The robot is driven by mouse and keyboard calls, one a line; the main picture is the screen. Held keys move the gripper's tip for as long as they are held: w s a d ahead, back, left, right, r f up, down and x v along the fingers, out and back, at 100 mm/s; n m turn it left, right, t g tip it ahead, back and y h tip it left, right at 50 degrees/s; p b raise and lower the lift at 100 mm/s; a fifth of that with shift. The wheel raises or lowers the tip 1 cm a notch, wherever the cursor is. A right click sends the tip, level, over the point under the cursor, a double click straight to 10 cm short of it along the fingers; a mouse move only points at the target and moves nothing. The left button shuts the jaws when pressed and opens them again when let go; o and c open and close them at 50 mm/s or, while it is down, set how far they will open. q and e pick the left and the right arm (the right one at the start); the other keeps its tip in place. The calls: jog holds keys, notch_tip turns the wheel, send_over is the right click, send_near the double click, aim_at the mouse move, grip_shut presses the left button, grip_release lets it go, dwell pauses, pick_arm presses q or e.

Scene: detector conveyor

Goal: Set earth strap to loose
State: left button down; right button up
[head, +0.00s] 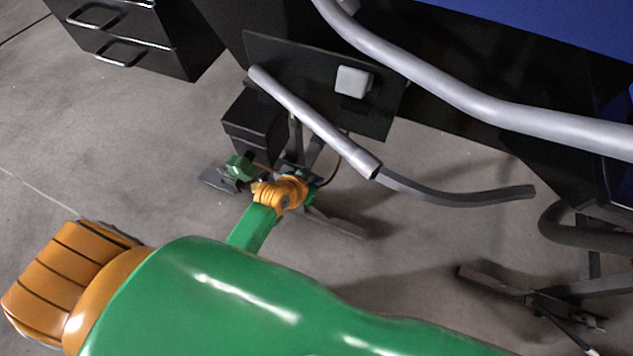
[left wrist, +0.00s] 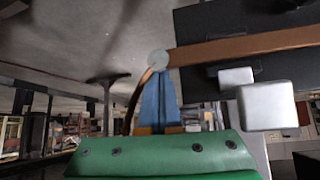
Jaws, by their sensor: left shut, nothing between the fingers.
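My left gripper (left wrist: 160,78) shows in the left wrist view with its blue fingers together and nothing between them. A brown strap-like band (left wrist: 245,47), which looks like the earth strap, runs from the right edge to a round grey disc (left wrist: 159,60). The fingertips overlap the disc in this view; I cannot tell whether they touch it. A thinner brown piece curves down left of the fingers. In the head view, my green and orange wrist hangs below a dark panel; its fingers cannot be made out. A thin brown curve (head: 337,162) shows beside it. My right gripper is out of view.
A dark panel with a white box (head: 352,81) stands behind my wrist. A grey tube (head: 315,122) with a dark curved end crosses above it. A thick grey rail (head: 470,105) and a black drawer cabinet (head: 135,32) are near. Floor (head: 110,150) is clear at left.

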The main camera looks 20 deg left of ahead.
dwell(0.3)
pick_arm(q)
jog(key=shift+s+p, duration=0.2)
jog(key=shift+p, duration=0.1)
jog(key=s+a+m+g+h+p, duration=0.1)
jog(key=s+a+m+p, duration=0.1)
jog(key=s, duration=0.8)
jog(key=shift+a+f+m+h+p, duration=0.2)
jog(key=shift+m+h+p, duration=0.2)
jog(key=shift+p, duration=0.45)
